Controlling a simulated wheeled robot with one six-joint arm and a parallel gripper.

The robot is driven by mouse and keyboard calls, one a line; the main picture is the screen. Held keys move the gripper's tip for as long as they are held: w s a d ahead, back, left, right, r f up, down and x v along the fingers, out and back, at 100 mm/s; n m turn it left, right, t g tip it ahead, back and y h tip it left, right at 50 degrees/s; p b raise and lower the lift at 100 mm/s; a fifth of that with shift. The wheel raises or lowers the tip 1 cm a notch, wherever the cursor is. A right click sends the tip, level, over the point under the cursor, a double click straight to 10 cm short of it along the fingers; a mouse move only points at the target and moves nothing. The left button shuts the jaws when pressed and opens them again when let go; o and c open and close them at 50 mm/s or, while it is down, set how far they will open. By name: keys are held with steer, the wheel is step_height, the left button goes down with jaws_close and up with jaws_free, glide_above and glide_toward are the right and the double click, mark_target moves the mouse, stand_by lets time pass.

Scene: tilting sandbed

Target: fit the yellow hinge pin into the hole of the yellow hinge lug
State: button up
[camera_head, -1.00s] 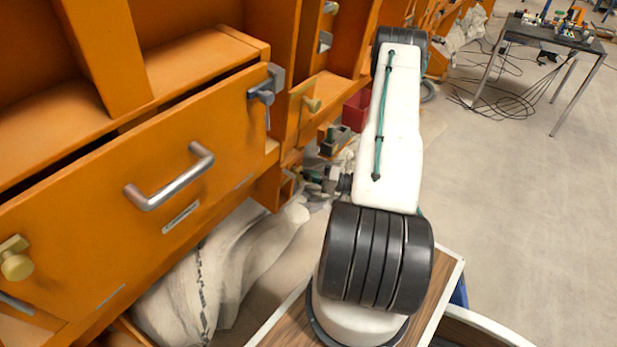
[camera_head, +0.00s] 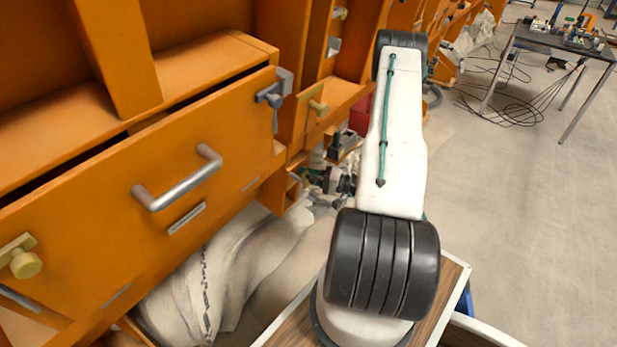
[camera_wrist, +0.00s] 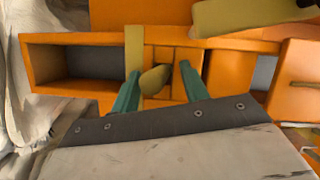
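In the wrist view the two teal fingers of my gripper (camera_wrist: 160,84) are apart. A rounded dull-yellow piece (camera_wrist: 153,79), which looks like the pin's knob, lies between them. It is close to the left finger, with a gap to the right finger. A dull-yellow upright strip (camera_wrist: 134,48) stands just behind the left fingertip; I cannot tell whether it is the lug. No lug hole is visible. In the head view, yellow knobs on yellow plates show at the drawer's left (camera_head: 25,264) and on the orange frame (camera_head: 318,107). My arm largely hides the gripper area there.
An orange drawer front with a metal handle (camera_head: 180,182) fills the left of the head view. Pale cloth bags (camera_head: 215,270) lie below it. A dark table (camera_head: 560,40) with cables stands at the back right, with open floor before it. An orange open box (camera_wrist: 62,88) sits left in the wrist view.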

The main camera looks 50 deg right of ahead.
steer(key=v, duration=0.7)
steer(key=shift+s+d, duration=0.15)
steer(key=shift+s, duration=0.2)
steer(key=shift+c, duration=0.4)
